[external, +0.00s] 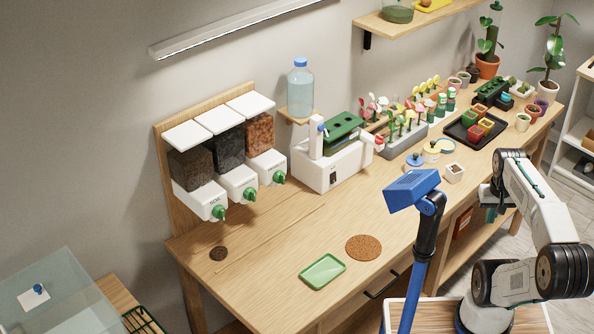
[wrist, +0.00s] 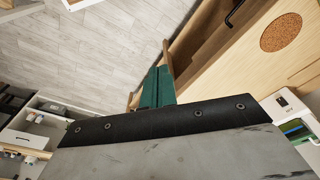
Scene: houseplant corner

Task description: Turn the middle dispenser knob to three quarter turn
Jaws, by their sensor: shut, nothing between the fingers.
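Three dispensers hang on a wooden back board at the left of the bench in the external view. The middle dispenser (external: 237,180) has a white base, a clear bin of dark material and a white lid. Its green knob (external: 249,194) faces the front; its exact angle is too small to tell. My gripper (external: 491,215) is at the right, past the front edge of the bench and far from the knob. Its green fingers also show in the wrist view (wrist: 157,88), shut together with nothing between them. No dispenser shows in the wrist view.
The left green knob (external: 218,212) and right green knob (external: 279,177) flank the middle one. A white machine (external: 328,170) stands right of the dispensers. A green tray (external: 323,271) and a cork mat (external: 363,247) lie on the bench. A blue lamp (external: 412,188) rises in front.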

